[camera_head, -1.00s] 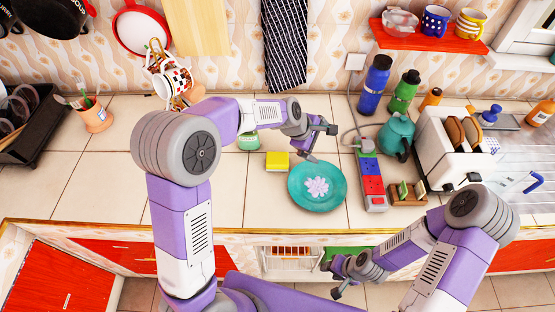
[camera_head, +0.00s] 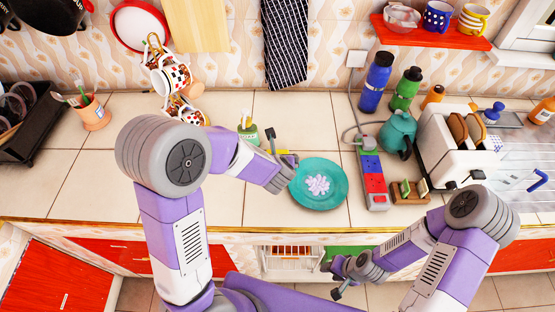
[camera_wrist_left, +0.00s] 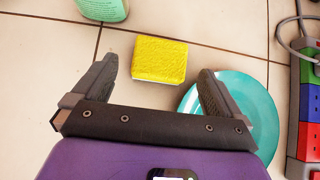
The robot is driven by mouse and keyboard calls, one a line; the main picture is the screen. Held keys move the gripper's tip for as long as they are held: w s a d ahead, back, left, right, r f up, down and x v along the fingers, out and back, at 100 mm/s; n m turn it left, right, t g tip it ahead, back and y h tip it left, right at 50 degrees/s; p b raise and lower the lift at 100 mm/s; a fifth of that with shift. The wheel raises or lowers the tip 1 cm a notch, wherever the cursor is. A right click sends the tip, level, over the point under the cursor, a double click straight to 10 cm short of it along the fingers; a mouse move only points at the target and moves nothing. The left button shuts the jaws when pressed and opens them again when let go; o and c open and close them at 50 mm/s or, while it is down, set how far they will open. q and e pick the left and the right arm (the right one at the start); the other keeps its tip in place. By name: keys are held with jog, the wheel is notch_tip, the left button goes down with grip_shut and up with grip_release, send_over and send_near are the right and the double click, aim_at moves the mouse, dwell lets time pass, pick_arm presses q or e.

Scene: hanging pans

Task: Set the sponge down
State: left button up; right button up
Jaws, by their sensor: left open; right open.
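The yellow sponge (camera_wrist_left: 159,59) lies flat on the tiled counter (camera_wrist_left: 225,22) in the left wrist view. It is apart from the gripper, just beyond and between the fingertips. In the head view it is mostly hidden behind my left gripper (camera_head: 284,147). My left gripper is open and empty, with its fingers (camera_wrist_left: 157,70) spread on either side of the sponge's near side. My right gripper (camera_head: 338,284) is open and empty, low in front of the counter.
A teal plate (camera_head: 337,199) with a pale flower-like pattern lies right of the sponge; the left gripper's right finger overlaps it in the wrist view (camera_wrist_left: 262,105). A green soap bottle (camera_head: 247,133) stands behind. A power strip (camera_head: 373,180) lies right of the plate.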

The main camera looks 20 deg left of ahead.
pick_arm(q)
jog(key=x, duration=0.4)
jog(key=shift+w+f+b, duration=0.1)
jog(key=shift+f+b, duration=0.1)
jog(key=shift+b, duration=0.1)
jog(key=shift+c, duration=0.5)
